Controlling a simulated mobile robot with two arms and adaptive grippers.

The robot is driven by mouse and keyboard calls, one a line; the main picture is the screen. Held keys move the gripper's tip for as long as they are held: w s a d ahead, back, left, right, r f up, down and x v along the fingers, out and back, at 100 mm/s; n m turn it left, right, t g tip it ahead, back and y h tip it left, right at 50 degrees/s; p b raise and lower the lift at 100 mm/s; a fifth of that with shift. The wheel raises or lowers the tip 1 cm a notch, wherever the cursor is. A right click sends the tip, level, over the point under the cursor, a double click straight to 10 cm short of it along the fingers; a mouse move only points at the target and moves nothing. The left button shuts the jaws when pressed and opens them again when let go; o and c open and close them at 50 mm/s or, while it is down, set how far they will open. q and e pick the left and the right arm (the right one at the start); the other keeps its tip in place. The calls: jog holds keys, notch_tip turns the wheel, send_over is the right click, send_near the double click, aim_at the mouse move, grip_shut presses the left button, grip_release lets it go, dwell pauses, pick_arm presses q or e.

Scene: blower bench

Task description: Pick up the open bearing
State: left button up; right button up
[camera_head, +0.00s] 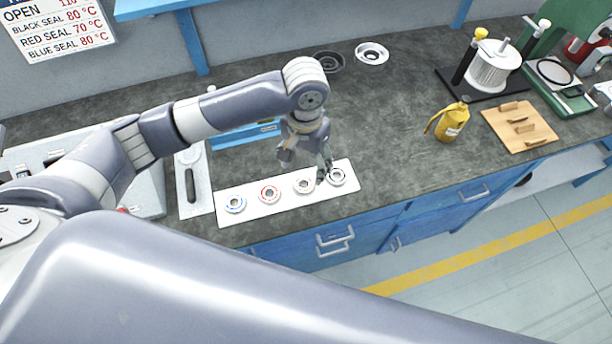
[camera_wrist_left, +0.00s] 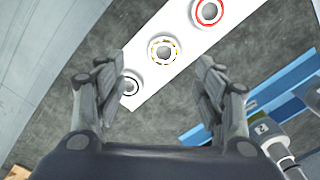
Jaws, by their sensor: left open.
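A white strip (camera_head: 252,211) near the bench's front edge holds a row of bearings. From left to right in the head view they are a blue-ringed bearing (camera_head: 235,204), a red-ringed bearing (camera_head: 270,194), the open bearing (camera_head: 303,186) and a dark-ringed bearing (camera_head: 336,176). In the left wrist view the open bearing (camera_wrist_left: 164,51) shows a broken yellow-brown ring. My left gripper (camera_head: 306,164) is open and empty over the strip's right part. In the left wrist view, its left finger partly covers the dark-ringed bearing (camera_wrist_left: 130,87). My right gripper is not in view.
A blue tray (camera_head: 236,137) lies behind the strip, and a grey plate with a dark handle (camera_head: 190,185) lies to its left. A yellow bottle (camera_head: 450,122) and a wooden board (camera_head: 519,128) stand to the right. The bench between strip and bottle is clear.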

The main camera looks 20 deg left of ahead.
aim_at(303, 188)
pick_arm(q)
jog(key=f, duration=0.3)
jog(key=shift+s+f, duration=0.25)
jog(key=shift+f, duration=0.05)
jog(key=shift+w+a+f+p, duration=0.15)
jog(key=shift+f+p, duration=0.2)
jog(key=shift+f, duration=0.25)
jog(key=f, duration=0.3)
jog(key=shift+a+f+p, duration=0.25)
jog(key=shift+f+p, duration=0.05)
jog(key=shift+p, duration=0.1)
jog(key=shift+f, duration=0.45)
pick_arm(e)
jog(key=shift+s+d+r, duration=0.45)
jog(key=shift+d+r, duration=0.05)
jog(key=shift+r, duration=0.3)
pick_arm(q)
jog(key=shift+c, duration=0.3)
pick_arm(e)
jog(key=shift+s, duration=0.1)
pick_arm(q)
jog(key=c, duration=1.1)
jog(key=shift+c, duration=0.2)
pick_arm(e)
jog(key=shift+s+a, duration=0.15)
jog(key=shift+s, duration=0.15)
